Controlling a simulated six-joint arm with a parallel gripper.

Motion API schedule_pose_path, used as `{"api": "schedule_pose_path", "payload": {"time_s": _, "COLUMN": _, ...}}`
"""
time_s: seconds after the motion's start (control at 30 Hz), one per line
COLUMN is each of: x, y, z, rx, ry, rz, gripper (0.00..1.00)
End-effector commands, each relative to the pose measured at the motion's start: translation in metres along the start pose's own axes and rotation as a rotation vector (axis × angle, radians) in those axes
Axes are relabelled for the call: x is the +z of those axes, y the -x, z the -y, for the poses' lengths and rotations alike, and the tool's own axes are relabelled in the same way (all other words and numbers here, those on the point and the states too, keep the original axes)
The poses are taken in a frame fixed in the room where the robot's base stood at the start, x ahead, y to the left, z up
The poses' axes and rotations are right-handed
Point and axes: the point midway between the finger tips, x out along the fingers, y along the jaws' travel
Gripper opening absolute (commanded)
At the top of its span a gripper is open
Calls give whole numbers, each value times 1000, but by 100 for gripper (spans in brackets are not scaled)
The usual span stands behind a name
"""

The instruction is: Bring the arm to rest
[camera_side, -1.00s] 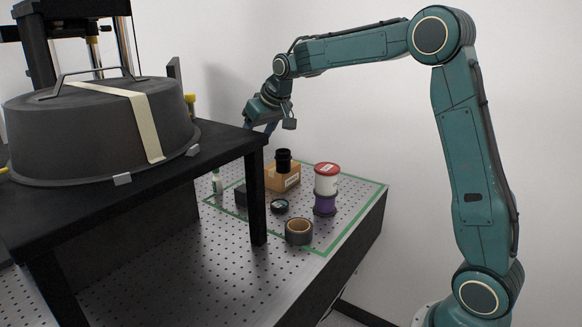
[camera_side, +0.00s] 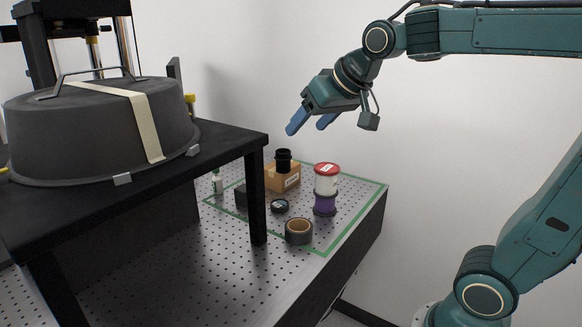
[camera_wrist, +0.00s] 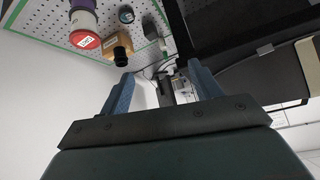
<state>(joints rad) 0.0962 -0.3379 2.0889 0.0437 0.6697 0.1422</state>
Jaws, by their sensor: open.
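My gripper (camera_side: 311,122) hangs in the air above the far end of the perforated table in the side view, tilted down to the left. Its two blue fingers are apart with nothing between them. In the wrist view the open fingers of my gripper (camera_wrist: 163,88) also show, empty. My arm stretches back to the right, clear of the table and the objects.
A black raised platform (camera_side: 225,140) carries a large dark lidded housing (camera_side: 80,125). Inside a green outline stand a cardboard box (camera_side: 283,178) with a black cylinder (camera_side: 283,158) on it, a red-topped white spool (camera_side: 326,182) above a purple one (camera_side: 325,204), and a tape roll (camera_side: 299,231).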

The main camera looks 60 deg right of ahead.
Motion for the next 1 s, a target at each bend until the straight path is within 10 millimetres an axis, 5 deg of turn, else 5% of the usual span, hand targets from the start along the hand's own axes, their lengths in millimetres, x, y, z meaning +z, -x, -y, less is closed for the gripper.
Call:
{"api": "schedule_pose_path", "payload": {"time_s": 0.5, "x": 166, "y": 42, "z": -5, "rx": -59, "ry": 208, "rz": 193, "gripper": 63}}
{"api": "schedule_pose_path", "payload": {"time_s": 0.7, "x": 192, "y": 45, "z": -7, "rx": -69, "ry": 249, "rz": 232, "gripper": 63}}
{"api": "schedule_pose_path", "payload": {"time_s": 1.0, "x": 194, "y": 45, "z": -8, "rx": -70, "ry": 253, "rz": 236, "gripper": 63}}
